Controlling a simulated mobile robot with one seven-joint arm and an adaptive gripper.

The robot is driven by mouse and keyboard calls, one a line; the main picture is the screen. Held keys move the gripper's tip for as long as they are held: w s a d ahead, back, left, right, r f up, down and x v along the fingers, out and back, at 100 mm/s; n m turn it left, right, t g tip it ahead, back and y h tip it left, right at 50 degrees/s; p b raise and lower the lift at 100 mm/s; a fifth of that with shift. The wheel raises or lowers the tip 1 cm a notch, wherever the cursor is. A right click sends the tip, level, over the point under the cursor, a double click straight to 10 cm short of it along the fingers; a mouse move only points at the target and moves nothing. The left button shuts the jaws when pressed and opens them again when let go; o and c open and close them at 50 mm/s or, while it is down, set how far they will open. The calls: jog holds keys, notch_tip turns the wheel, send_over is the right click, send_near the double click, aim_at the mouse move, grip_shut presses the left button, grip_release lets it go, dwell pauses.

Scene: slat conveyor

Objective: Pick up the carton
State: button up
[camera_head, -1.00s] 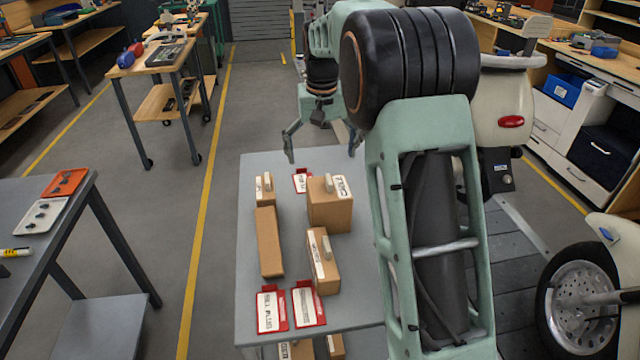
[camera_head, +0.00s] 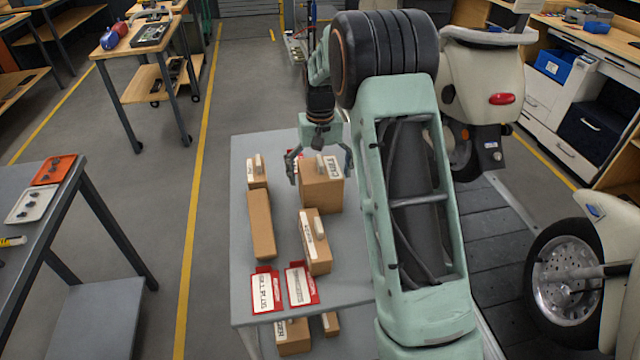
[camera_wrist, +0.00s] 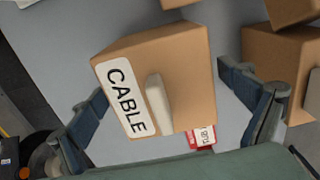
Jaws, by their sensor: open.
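A brown cardboard carton (camera_head: 322,192) stands on the grey table among other cartons. In the wrist view the carton (camera_wrist: 185,65) fills the middle, tilted in the picture, with a white "CABLE" label and a pale raised bar on its top. My gripper (camera_head: 320,172) is open over this carton, with one finger toward each side of it. In the wrist view my gripper (camera_wrist: 162,84) has its fingers apart, one left and one right of the carton, with gaps showing. The frames do not clearly show how far down the fingertips reach.
The grey table (camera_head: 283,222) also holds a long carton (camera_head: 261,224), a labelled carton (camera_head: 315,240), a small carton (camera_head: 257,172) and red-framed cards (camera_head: 301,286). In the wrist view another carton (camera_wrist: 275,60) stands close beyond the right finger. A scooter (camera_head: 478,85) stands right.

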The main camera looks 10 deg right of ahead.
jog(key=shift+f, duration=0.3)
jog(key=shift+c, duration=0.5)
jog(key=c, duration=1.2)
jog(key=shift+c, duration=0.2)
jog(key=shift+r, duration=0.1)
